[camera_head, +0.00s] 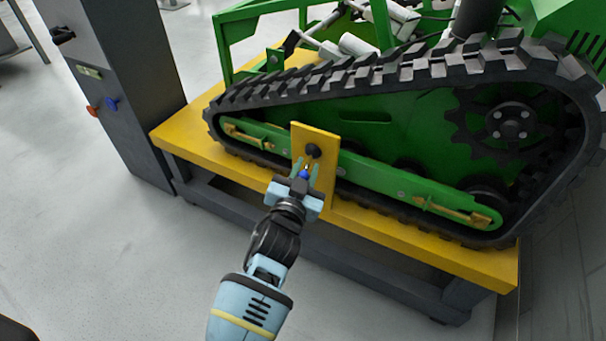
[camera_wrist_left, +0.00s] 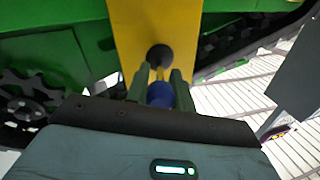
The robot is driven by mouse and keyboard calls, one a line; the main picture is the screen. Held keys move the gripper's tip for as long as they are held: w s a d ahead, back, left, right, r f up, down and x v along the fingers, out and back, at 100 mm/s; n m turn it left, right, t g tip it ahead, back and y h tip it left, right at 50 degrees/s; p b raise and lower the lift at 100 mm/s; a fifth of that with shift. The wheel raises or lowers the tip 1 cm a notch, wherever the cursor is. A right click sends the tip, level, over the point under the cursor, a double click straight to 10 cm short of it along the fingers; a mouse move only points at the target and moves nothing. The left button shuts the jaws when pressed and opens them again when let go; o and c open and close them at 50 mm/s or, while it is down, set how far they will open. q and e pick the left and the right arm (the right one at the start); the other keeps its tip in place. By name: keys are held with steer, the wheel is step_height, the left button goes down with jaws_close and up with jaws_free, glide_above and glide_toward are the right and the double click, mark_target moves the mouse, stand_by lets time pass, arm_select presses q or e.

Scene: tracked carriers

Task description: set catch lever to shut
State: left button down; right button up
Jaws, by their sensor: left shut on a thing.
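The catch lever shows as a black round pivot (camera_head: 313,150) on an upright yellow plate (camera_head: 326,136), with a blue knob (camera_head: 304,174) below it in the head view. My left gripper (camera_head: 305,169) is shut on the blue knob, in front of the lower part of the plate. In the left wrist view the blue knob (camera_wrist_left: 160,95) sits between the two greenish fingers of my gripper (camera_wrist_left: 160,86), just below the black pivot (camera_wrist_left: 160,55). The fingers hide most of the lever's arm. No shut or open marking can be read. My right gripper is not seen.
The plate stands against a green tracked carrier (camera_head: 380,135) with a black track (camera_head: 400,75), on a yellow-topped bench (camera_head: 440,255). A dark cabinet (camera_head: 125,90) with red and blue buttons stands to the left. The grey floor (camera_head: 90,260) in front is clear.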

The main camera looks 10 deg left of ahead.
arm_select(q)
steer(key=shift+f, duration=0.15)
steer(key=c, duration=1.2)
jaws_free()
steer(key=shift+a+r, duration=0.1)
steer(key=shift+r, duration=0.1)
